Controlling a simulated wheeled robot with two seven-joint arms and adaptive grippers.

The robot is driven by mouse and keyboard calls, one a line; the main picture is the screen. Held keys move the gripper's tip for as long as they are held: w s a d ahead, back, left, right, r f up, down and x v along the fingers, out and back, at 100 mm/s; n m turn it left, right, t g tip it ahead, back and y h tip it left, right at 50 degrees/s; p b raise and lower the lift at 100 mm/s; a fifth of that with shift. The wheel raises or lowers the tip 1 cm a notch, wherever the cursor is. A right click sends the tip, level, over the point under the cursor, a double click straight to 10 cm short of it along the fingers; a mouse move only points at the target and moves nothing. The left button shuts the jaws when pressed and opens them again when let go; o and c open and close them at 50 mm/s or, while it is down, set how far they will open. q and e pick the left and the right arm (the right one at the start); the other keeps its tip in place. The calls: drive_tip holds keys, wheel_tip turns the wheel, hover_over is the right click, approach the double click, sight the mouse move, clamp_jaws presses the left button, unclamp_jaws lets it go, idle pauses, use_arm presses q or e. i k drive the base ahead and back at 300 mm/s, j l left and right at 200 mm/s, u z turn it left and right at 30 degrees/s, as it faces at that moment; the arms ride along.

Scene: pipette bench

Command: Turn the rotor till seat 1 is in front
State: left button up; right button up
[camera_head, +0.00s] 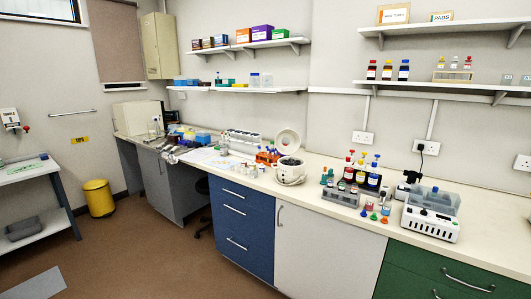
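A small white centrifuge (290,179) stands on the bench in the middle of the view. Its round lid (288,141) is raised at the back. The dark rotor (291,161) shows inside the open bowl. It is too small to read any seat number or tell which seat is in front. Neither of my grippers is in view.
Orange racks (268,155) stand left of the centrifuge. Right of it are a grey tube rack (340,197), dropper bottles and small coloured-capped items. A white device (431,221) stands farther right. The bench front (262,183) before the centrifuge has little free room.

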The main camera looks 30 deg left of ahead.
sight(291, 162)
drive_tip(key=i+j, duration=0.2)
drive_tip(key=j, duration=0.15)
drive_tip(key=i+j+u, duration=0.1)
drive_tip(key=j, duration=0.25)
drive_tip(key=i+j, duration=0.25)
